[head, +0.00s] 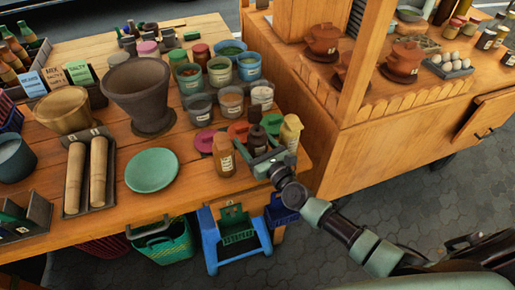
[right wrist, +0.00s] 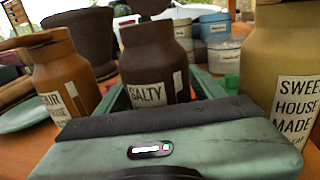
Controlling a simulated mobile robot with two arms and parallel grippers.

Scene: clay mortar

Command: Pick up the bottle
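Three bottles stand upright near the table's front right corner. The dark brown bottle (head: 256,139) is in the middle; its label reads SALTY in the right wrist view (right wrist: 152,62). An orange-brown bottle (head: 223,156) stands to its left and also shows in the right wrist view (right wrist: 68,75). A yellow bottle (head: 290,132) stands to its right and looms close in the right wrist view (right wrist: 285,65). My right gripper (head: 264,155) is low at the table edge, its open green fingers on either side of the dark bottle. Contact is hidden. My left gripper is out of view.
A green plate (head: 152,170), a large clay mortar (head: 145,92) and several jars (head: 200,108) crowd the table to the left and behind. Colored lids (head: 205,140) lie close to the bottles.

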